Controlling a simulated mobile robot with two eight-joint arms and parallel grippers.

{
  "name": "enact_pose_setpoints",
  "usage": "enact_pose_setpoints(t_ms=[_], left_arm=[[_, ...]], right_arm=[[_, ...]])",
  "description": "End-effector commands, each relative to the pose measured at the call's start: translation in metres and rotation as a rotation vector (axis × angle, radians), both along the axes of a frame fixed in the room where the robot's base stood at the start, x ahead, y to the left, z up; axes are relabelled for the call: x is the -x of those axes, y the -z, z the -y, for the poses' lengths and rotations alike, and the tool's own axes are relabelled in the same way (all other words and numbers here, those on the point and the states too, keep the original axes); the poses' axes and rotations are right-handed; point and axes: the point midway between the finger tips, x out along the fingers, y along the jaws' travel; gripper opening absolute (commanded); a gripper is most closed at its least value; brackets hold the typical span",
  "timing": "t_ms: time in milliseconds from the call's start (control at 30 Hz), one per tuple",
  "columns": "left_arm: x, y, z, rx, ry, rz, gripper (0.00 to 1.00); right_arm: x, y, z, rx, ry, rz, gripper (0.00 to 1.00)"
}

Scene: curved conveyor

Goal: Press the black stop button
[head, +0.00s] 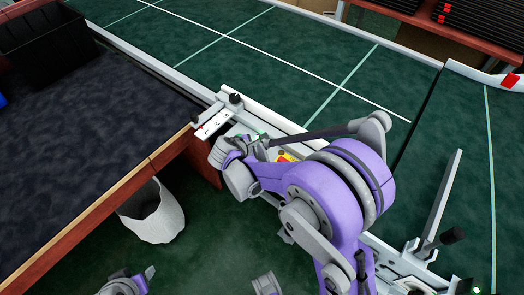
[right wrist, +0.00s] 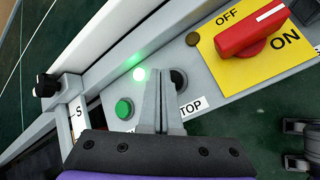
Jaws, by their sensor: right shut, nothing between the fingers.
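The black stop button (right wrist: 179,80) is on the grey control panel (right wrist: 210,85) in the right wrist view, just above a partly covered label reading "TOP". My right gripper (right wrist: 158,75) is shut and empty, its fingertips over the panel directly left of the button and covering part of its left edge. I cannot tell whether they touch it. In the head view my right gripper (head: 260,147) is at the panel beside the conveyor, and the button is hidden there by the arm. My left gripper is not clearly visible.
A green button (right wrist: 124,109) and a glowing light (right wrist: 139,74) are left of the fingers. A red OFF/ON knob (right wrist: 250,35) sits on a yellow plate at upper right. The green conveyor (head: 300,60) lies beyond; a dark-topped table (head: 80,150) is at left, above a white bin (head: 155,215).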

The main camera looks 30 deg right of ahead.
Motion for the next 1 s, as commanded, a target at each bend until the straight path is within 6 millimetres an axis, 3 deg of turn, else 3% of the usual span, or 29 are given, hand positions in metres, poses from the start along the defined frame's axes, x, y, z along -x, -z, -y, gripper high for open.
enact_pose_setpoints(t_ms=[1000], left_arm=[[0.0011, 0.0098, 0.0000, 0.000, 0.000, -0.003, 0.50]], right_arm=[[0.0000, 0.0095, 0.0000, 0.000, 0.000, 0.000, 0.00]])
